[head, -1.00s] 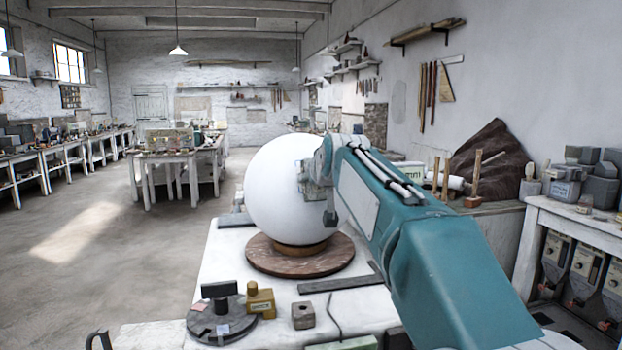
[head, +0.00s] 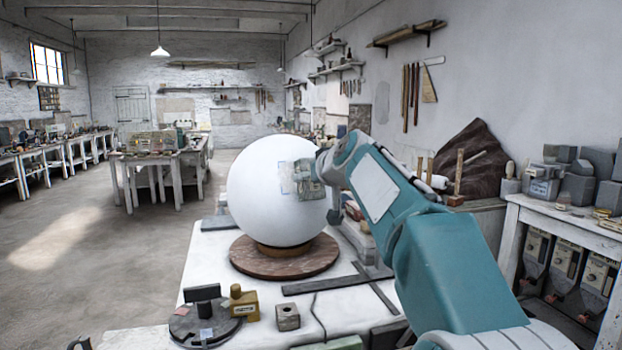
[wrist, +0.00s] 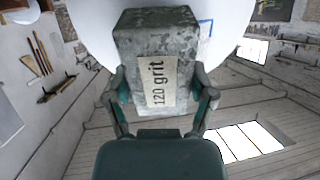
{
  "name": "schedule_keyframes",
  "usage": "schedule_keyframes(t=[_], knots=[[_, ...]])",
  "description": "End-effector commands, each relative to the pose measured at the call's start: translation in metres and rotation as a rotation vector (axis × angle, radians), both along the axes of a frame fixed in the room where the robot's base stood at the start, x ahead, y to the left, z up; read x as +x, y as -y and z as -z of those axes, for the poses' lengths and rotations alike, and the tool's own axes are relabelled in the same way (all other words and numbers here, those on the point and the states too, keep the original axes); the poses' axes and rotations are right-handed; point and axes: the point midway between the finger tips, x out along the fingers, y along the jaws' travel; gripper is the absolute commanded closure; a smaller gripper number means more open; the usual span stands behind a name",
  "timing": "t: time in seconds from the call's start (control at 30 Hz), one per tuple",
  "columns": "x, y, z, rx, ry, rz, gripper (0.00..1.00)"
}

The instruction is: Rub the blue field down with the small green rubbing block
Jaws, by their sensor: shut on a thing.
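A large white plaster sphere (head: 255,205) stands on a round brown turntable (head: 255,262). Thin blue lines (head: 285,178) mark a field on its right side; a blue corner (wrist: 208,27) also shows in the wrist view. My gripper (wrist: 160,95) is shut on a mottled grey-green block (wrist: 150,45) labelled "120 grit", with a finger on each side. In the head view the block (head: 308,180) is at the sphere's right face, over part of the blue field. The block hides the rest of the field. I cannot tell whether its far face touches the plaster.
Dark flat bars (head: 320,284) lie right of the turntable. Open floor (head: 90,260) is at left.

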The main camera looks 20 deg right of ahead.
Motion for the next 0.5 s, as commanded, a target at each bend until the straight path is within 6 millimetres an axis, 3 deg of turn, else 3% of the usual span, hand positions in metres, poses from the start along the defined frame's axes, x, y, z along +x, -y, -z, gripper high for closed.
schedule_keyframes(t=[0.5], knots=[[0.0077,-0.0015,0.0021,0.0,0.002,0.0,0.82]])
